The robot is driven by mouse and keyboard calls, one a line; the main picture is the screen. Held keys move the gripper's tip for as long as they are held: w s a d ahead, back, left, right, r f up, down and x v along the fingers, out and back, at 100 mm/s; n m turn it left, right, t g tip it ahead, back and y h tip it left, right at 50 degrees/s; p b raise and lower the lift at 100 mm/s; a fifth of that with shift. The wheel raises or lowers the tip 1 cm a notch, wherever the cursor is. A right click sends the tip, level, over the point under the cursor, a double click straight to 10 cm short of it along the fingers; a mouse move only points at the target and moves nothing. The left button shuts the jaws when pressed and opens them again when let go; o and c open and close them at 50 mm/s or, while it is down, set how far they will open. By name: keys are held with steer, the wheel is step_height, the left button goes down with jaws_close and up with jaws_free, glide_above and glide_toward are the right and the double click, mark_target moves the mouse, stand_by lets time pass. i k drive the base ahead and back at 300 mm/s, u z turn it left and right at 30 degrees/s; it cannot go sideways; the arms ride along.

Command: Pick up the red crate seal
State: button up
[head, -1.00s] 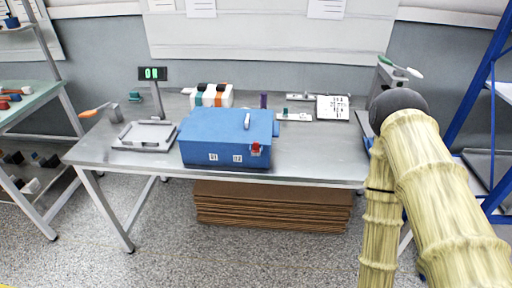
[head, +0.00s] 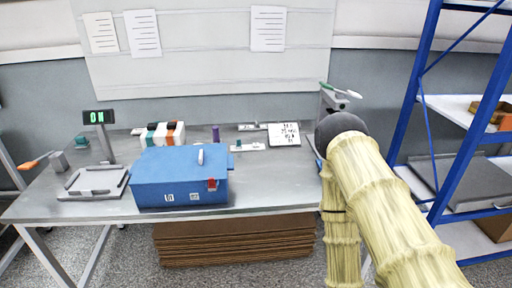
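The red crate seal (head: 212,184) is a small red piece on the front face of the blue crate (head: 180,186), near its right end. The blue crate stands shut on the metal table, with a pale handle on its lid. My arm, in a pale yellow sleeve, reaches in from the lower right and stays to the right of the crate. My gripper cannot be made out; the arm and its dark joint fill that side.
A grey tray (head: 96,182) and a lit green display (head: 98,117) stand left of the crate. White cases with coloured bands (head: 163,134) and a purple cylinder (head: 215,134) are behind it. Blue shelving (head: 417,80) stands at the right. Brown boards (head: 230,240) are stacked under the table.

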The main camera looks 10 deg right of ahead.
mark_target(212, 183)
steer(key=u, duration=3.3)
steer(key=k, duration=0.6)
steer(key=z, duration=1.65)
